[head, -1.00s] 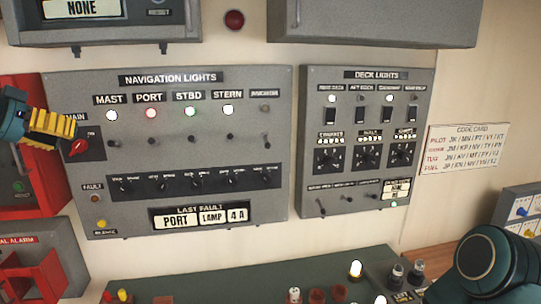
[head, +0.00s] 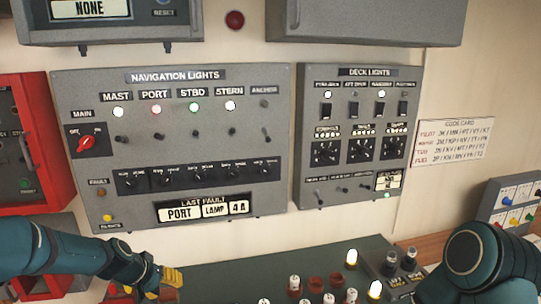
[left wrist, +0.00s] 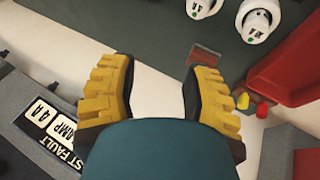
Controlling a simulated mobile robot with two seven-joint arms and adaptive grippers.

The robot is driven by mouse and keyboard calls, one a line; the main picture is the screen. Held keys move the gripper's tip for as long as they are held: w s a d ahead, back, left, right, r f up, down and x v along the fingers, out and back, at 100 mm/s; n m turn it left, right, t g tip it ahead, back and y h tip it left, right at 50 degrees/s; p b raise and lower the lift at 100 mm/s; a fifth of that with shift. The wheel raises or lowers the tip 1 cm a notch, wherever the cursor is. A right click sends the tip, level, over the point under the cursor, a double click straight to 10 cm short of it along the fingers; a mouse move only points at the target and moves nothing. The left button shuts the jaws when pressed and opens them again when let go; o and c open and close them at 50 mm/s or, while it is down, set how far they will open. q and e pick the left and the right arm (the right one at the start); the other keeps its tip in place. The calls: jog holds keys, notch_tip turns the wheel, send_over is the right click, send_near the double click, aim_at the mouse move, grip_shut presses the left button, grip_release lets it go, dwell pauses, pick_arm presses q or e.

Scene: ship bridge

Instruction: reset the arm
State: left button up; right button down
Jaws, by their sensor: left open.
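My left gripper (head: 172,279) comes in from the lower left in the head view, below the navigation lights panel (head: 215,130) and over the left end of the dark green console (head: 235,265). In the left wrist view its yellow fingers (left wrist: 158,95) are apart with nothing between them. My right arm shows at the lower right of the head view; its gripper is out of the picture. On the panel, the mast, port, stbd and stern lamps are lit. The red main switch (head: 86,144) is uncovered.
The deck lights panel (head: 358,135) hangs to the right, with a code card (head: 452,143) beside it. A red box (head: 22,150) is on the left wall. A small grey switch box (head: 515,208) stands at the right.

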pick_arm(q)
jog(key=s+d+f, duration=0.3)
jog(key=f, duration=0.1)
jog(key=s+d+f+g, duration=0.1)
jog(key=s+d+f, duration=0.2)
jog(key=f, duration=0.1)
jog(key=s+d+f+g, duration=0.1)
jog(key=s+d+f, duration=0.2)
jog(key=f, duration=0.2)
jog(key=shift+s+d+m, duration=0.2)
jog(key=shift+d+m, duration=0.1)
jog(key=shift+d, duration=0.05)
jog(key=s+d+f+g, duration=0.1)
jog(key=s+d+f, duration=0.25)
jog(key=s, duration=0.25)
jog(key=s+d+f, duration=0.2)
jog(key=s+d, duration=0.2)
jog(key=s, duration=0.2)
notch_tip(320, 180, down, 12)
jog(key=s+b, duration=0.1)
jog(key=b, duration=1)
jog(key=shift+s+d+f+m, duration=0.2)
jog(key=shift+d+m, duration=0.05)
jog(key=shift+m, duration=0.05)
